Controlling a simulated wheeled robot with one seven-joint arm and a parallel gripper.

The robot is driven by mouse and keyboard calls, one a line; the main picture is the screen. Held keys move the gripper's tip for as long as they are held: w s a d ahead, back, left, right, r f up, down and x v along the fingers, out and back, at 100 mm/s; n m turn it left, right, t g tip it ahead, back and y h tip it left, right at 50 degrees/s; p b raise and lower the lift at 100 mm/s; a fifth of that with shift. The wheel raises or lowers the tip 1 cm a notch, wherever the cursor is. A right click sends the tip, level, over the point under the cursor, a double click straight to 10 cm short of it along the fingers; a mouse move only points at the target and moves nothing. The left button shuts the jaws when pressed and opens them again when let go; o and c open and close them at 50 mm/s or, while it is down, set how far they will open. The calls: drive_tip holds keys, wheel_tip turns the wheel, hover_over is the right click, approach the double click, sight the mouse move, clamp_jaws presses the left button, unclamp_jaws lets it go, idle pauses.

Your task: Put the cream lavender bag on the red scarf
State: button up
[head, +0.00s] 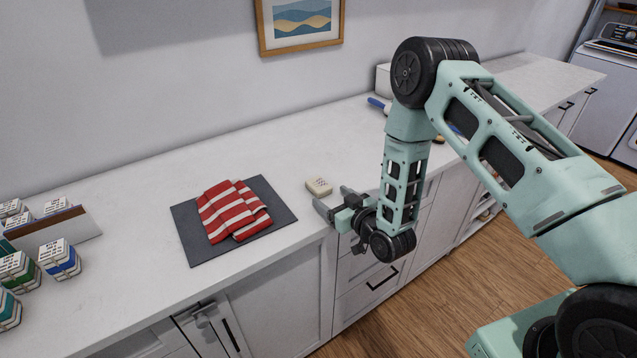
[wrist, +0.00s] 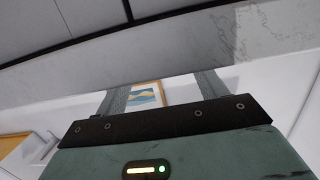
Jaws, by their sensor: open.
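The cream lavender bag (head: 319,186) is a small pale pouch lying on the white counter, right of the scarf. The red scarf (head: 233,210) has white stripes and lies folded on a dark grey mat. My gripper (head: 333,199) is at the counter's front edge, just in front of the bag, with its fingers pointing toward it. It is open and looks empty. In the wrist view its two fingers stand apart (wrist: 162,95), with only the wall and picture showing between them. I cannot make out the bag in the wrist view.
The dark mat (head: 189,234) lies flat on the counter (head: 140,195). Several banded bags, such as a blue-banded one (head: 60,258), stand at the far left by a low divider (head: 62,229). A blue-handled item (head: 378,103) lies further right. The counter between bag and mat is clear.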

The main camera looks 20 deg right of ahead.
sight(326, 191)
drive_tip(key=shift+w+a+p, duration=0.1)
drive_tip(key=shift+w+p, duration=0.25)
drive_tip(key=shift+w, duration=0.15)
drive_tip(key=shift+p+x, duration=1.05)
drive_tip(key=shift+x, duration=1.2)
drive_tip(key=c, duration=1.1)
wheel_tip(326, 191, up, 10)
drive_tip(key=b, duration=0.3)
drive_tip(key=shift+f, duration=0.15)
